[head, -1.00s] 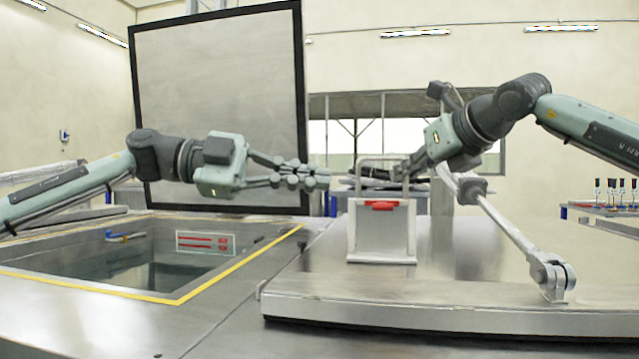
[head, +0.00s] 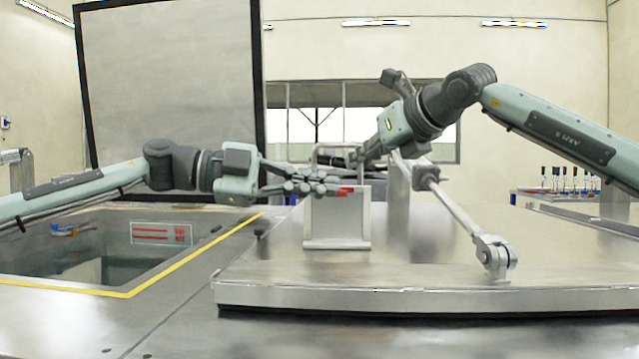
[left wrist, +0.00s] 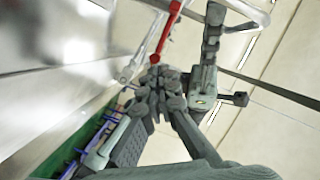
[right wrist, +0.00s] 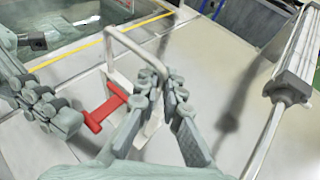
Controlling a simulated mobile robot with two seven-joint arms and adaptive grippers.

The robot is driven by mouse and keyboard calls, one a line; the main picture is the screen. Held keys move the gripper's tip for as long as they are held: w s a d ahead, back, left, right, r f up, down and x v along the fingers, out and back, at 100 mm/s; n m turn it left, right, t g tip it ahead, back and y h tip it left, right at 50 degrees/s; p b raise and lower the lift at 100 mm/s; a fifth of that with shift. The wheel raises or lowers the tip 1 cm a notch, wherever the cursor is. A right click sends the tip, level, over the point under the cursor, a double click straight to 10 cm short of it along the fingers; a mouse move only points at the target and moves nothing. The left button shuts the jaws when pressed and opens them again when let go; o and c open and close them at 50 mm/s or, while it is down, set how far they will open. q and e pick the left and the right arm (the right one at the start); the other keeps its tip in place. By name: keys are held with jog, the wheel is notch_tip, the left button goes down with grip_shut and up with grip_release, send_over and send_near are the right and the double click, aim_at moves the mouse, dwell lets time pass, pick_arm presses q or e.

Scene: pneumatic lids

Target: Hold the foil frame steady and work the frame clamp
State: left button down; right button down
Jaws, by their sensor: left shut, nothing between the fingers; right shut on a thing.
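An upright pale plate (head: 337,225) with a red T-shaped lever (head: 346,191) stands on the metal lid; I take it for the frame clamp. A bent metal loop handle (right wrist: 122,42) rises behind it. My right gripper (head: 357,158) is shut on this loop; its fingers close around the bar in the right wrist view (right wrist: 165,85). My left gripper (head: 335,187) is shut and empty, its tips at the red lever and partly covering it in the head view. The lever also shows in the left wrist view (left wrist: 168,32). I cannot tell whether they touch. A dark-framed grey panel (head: 170,80), possibly the foil frame, stands behind.
The flat metal lid (head: 420,270) carries a strut (head: 458,213) right of the plate. A yellow-edged opening (head: 110,265) lies at the left, under my left arm. A rack of tools (head: 570,182) stands far right. The front of the lid is clear.

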pick_arm(q)
jog(key=shift+f, duration=0.1)
jog(key=shift+f+m, duration=0.25)
jog(key=shift+m, duration=0.15)
jog(key=shift+f+m, duration=0.3)
jog(key=shift+m, duration=0.2)
jog(key=shift+f, duration=0.15)
jog(key=shift+f+m+t+h, duration=0.3)
jog(key=shift+f+m+t, duration=0.1)
jog(key=shift+f+m, duration=0.1)
jog(key=shift+w+f, duration=0.25)
jog(key=shift+f, duration=0.65)
jog(key=shift+w+f, duration=0.4)
jog(key=shift+f, duration=0.3)
